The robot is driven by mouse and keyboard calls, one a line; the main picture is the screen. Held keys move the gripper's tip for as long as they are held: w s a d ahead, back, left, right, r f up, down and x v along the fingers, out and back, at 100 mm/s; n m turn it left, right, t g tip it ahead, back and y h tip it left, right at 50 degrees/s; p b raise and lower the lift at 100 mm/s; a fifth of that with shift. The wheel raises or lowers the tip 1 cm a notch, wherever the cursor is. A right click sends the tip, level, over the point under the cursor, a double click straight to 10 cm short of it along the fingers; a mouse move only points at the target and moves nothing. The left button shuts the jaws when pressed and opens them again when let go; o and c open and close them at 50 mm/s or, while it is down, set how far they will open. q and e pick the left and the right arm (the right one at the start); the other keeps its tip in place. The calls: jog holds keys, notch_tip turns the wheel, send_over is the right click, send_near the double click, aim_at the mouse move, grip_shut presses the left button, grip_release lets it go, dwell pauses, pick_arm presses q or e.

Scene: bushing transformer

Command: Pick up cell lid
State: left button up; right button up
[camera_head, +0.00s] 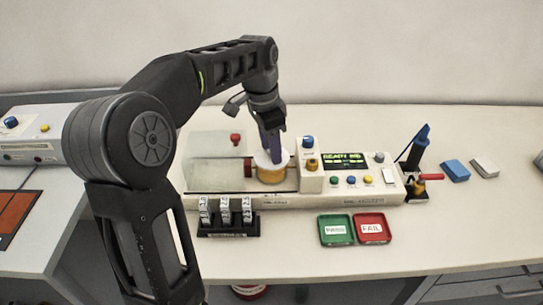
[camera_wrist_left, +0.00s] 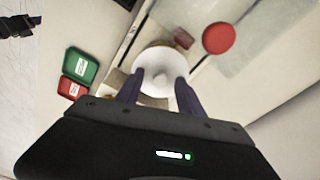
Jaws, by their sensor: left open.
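The cell lid is a white round disc (camera_head: 264,160) on top of a yellow cell (camera_head: 272,176) in the white test machine. It also shows in the left wrist view as a white disc (camera_wrist_left: 160,62) with a small raised middle. My left gripper (camera_head: 274,156) points down right over the lid and hides part of it. In the left wrist view its two dark fingers (camera_wrist_left: 159,80) are apart, one on each side of the lid's near part. I cannot tell whether they touch it. My right gripper is not in view.
A clear cover with a red knob (camera_head: 235,139) is left of the cell. A display panel (camera_head: 345,160) with buttons is to the right. A black rack (camera_head: 228,222) with several vials stands in front, beside green (camera_head: 336,230) and red (camera_head: 372,228) trays. Front right tabletop is clear.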

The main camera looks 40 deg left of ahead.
pick_arm(q)
grip_shut()
jog(key=shift+r, duration=0.1)
dwell(0.6)
notch_tip(320, 180, up, 4)
jog(key=shift+r, duration=0.15)
notch_tip(320, 180, up, 6)
jog(key=p, duration=0.5)
jog(key=shift+f, duration=0.25)
